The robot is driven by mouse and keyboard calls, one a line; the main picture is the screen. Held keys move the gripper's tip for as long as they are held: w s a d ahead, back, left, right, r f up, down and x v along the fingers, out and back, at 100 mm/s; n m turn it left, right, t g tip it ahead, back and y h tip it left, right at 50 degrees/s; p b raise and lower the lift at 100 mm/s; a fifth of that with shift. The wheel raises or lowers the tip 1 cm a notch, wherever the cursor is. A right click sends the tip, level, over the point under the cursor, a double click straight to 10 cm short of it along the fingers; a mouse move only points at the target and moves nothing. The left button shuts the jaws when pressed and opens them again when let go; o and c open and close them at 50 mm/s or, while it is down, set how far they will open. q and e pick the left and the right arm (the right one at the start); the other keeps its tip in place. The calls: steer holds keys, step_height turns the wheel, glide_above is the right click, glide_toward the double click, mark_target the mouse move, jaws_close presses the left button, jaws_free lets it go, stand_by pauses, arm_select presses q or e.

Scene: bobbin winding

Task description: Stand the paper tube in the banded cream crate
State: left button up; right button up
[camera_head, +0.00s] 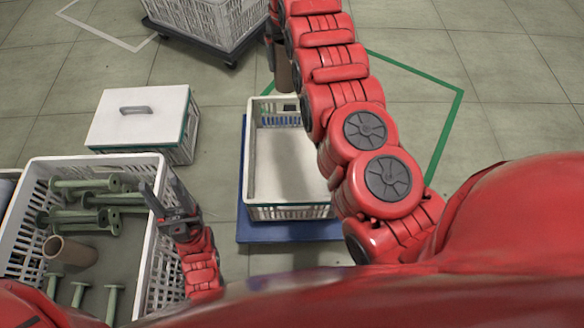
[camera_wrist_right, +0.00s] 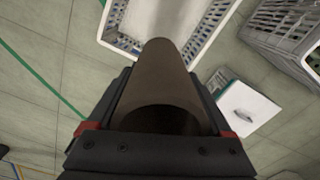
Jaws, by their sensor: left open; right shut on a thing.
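A brown paper tube (camera_head: 283,72) is in my right gripper at the top middle of the head view, beyond the cream crate. In the right wrist view the tube (camera_wrist_right: 160,85) lies between the shut fingers of my right gripper (camera_wrist_right: 158,120), its open end towards the camera. The cream crate (camera_head: 248,165) stands on a blue base; its floor looks bare where visible, and my right arm hides its right side. Its rim shows beyond the tube in the wrist view (camera_wrist_right: 108,25). My left gripper (camera_head: 163,205) is open and empty near the bobbin crate's right wall.
A pale crate (camera_head: 155,250) at left holds several green bobbins (camera_head: 85,218) and another brown tube (camera_head: 70,250). A white lidded box (camera_head: 140,120) stands behind it. A crate on a dark dolly (camera_head: 205,35) is at the back. Green floor tape (camera_head: 448,125) runs at right.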

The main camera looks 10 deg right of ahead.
mark_target(276, 76)
steer(key=shift+a+f, duration=0.25)
steer(key=shift+f, duration=0.25)
steer(key=shift+n, duration=0.7)
steer(key=f, duration=0.1)
steer(key=a+f, duration=0.2)
steer(key=shift+f, duration=0.35)
steer(key=shift+s+f, duration=0.2)
steer(key=shift+s, duration=0.05)
steer(key=shift+w+a+f, duration=0.2)
steer(key=shift+s+f, duration=0.1)
